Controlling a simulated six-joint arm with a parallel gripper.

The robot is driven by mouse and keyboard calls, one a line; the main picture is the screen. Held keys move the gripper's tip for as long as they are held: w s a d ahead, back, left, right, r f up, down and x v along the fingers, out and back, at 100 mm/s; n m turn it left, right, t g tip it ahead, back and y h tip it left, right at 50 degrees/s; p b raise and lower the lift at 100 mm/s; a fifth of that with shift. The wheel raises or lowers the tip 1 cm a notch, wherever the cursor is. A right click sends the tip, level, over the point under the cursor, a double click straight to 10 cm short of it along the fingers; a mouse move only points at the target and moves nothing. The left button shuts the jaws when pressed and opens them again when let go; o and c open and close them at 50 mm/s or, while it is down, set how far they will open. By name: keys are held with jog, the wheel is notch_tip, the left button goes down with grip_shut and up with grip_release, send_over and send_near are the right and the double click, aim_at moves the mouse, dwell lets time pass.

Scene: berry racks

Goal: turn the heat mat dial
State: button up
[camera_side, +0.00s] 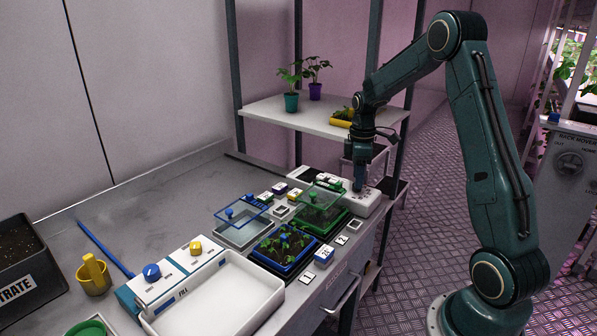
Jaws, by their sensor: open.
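My gripper (358,187) points down at the far right end of the bench, close over a white box (367,208). A dial on that box cannot be made out; my gripper hides part of its top. At this size I cannot tell whether the fingertips touch anything. No object shows held in it. A blue knob (152,272) and a yellow knob (196,248) stand on a white panel at the front left, far from my gripper. No readable label marks either one as the heat mat dial.
Close left of my gripper is a clear lid with a green knob (313,197). Another clear lid has a blue knob (229,212). A blue seedling tray (285,273) and a large white tray (262,313) lie nearer. A shelf (290,117) with potted plants stands behind. The back-left bench is mostly clear.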

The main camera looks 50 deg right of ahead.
notch_tip(320, 180, up, 12)
dwell(0.5)
jog(key=shift+w+d, duration=0.1)
jog(key=s+a+r+m+t, duration=0.1)
jog(key=s+a+r, duration=0.15)
jog(key=a, duration=0.35)
jog(key=s+a+r+m+t+h, duration=0.1)
jog(key=s+a+r, duration=0.15)
jog(key=a, duration=0.35)
jog(key=s+a+r+m+t, duration=0.1)
jog(key=s+a+r, duration=0.15)
jog(key=a, duration=0.25)
jog(key=s+a+f+m+t, duration=0.2)
jog(key=s+a+f+m, duration=0.1)
jog(key=s+a, duration=0.6)
jog(key=shift+s+a+f+t+y, duration=0.2)
jog(key=shift+s+a+t+y, duration=0.2)
jog(key=shift+s, duration=1.45)
